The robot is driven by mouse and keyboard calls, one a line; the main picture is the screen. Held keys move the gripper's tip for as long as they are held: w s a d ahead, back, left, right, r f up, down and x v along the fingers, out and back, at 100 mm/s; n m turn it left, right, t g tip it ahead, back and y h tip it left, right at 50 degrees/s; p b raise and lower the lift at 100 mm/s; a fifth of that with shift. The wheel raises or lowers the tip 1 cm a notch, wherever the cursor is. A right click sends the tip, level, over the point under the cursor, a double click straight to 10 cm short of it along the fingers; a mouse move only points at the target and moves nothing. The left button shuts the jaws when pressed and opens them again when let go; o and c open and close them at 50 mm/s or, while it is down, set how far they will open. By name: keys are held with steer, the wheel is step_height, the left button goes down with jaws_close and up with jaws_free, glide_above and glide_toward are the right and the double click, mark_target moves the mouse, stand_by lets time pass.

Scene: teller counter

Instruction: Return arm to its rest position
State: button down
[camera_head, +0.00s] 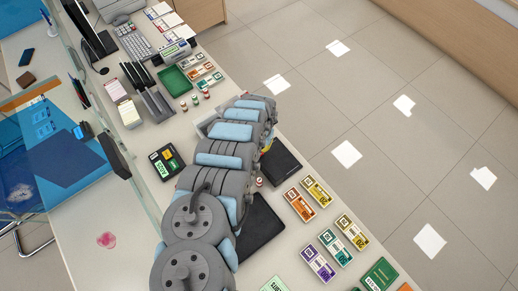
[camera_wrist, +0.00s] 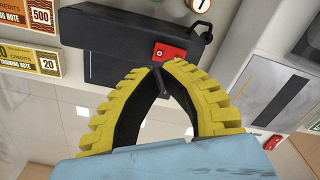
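My arm stretches over the light teller counter (camera_head: 85,235) in the head view, from the bottom edge toward the middle. The arm hides most of my gripper there. In the wrist view my gripper (camera_wrist: 159,70) shows two curved yellow fingers with black inner pads. Their tips meet, with no object seen between them. A black block-shaped object with a red tag (camera_wrist: 168,52) lies just beyond the fingertips in the picture. I cannot tell whether they touch.
Banded note bundles (camera_head: 300,205) lie right of my arm, beside black pads (camera_head: 260,228). A green tray (camera_head: 174,81), a card terminal (camera_head: 166,162) and small stamps (camera_head: 195,99) stand near the arm. A glass partition runs along the left. Open floor (camera_head: 345,100) lies to the right.

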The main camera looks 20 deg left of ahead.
steer(key=shift+r+p, duration=0.45)
steer(key=shift+r, duration=0.35)
